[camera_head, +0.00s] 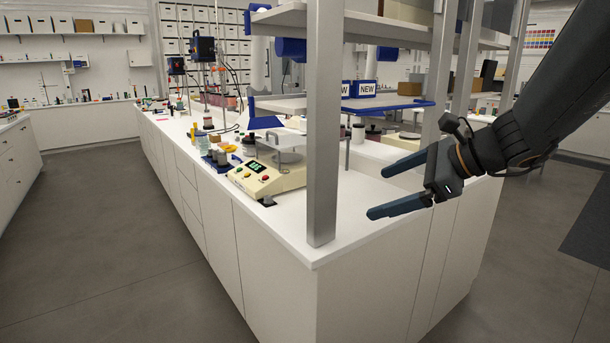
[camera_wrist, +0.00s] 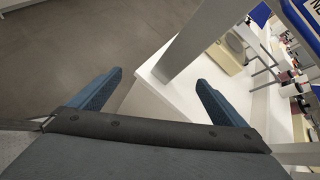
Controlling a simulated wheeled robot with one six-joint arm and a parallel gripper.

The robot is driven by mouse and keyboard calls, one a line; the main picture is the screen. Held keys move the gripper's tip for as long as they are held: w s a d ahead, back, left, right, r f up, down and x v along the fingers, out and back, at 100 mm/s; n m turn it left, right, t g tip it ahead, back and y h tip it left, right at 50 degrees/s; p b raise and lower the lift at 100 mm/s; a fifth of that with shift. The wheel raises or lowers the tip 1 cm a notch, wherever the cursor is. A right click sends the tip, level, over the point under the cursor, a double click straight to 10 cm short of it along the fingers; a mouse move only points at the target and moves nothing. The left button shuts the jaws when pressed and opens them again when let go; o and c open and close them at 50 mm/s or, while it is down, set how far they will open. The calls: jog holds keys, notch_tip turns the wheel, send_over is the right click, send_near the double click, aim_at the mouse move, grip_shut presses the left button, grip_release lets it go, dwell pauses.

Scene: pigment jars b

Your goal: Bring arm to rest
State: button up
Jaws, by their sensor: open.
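My gripper (camera_head: 376,192) is at the right in the head view, at the end of my dark arm reaching in from the right edge. Its two blue fingers are spread apart, with nothing between them. It hangs by the near right end of the white lab bench (camera_head: 275,230), close to a grey upright post (camera_head: 324,130). In the wrist view the open fingers (camera_wrist: 158,82) point toward the bench corner (camera_wrist: 165,100) and the grey floor. The bench top shows between and beyond the fingertips.
A cream balance-like device (camera_head: 265,175) with buttons stands on the bench left of the post. A shelf with a blue edge (camera_head: 400,104) and a "NEW" box (camera_head: 362,89) is above the bench. Jars and bottles stand farther back. Open grey floor (camera_head: 110,240) lies left.

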jog(key=s+d+f+n+g+h, duration=0.2)
jog(key=s+f+n+g+h, duration=0.4)
jog(key=s+f+n, duration=1.2)
notch_tip(320, 180, down, 3)
jog(key=n+h, duration=0.2)
jog(key=n, duration=0.1)
jog(key=shift+s+f+h, duration=0.15)
jog(key=shift+s+h, duration=0.15)
jog(key=shift+h, duration=0.1)
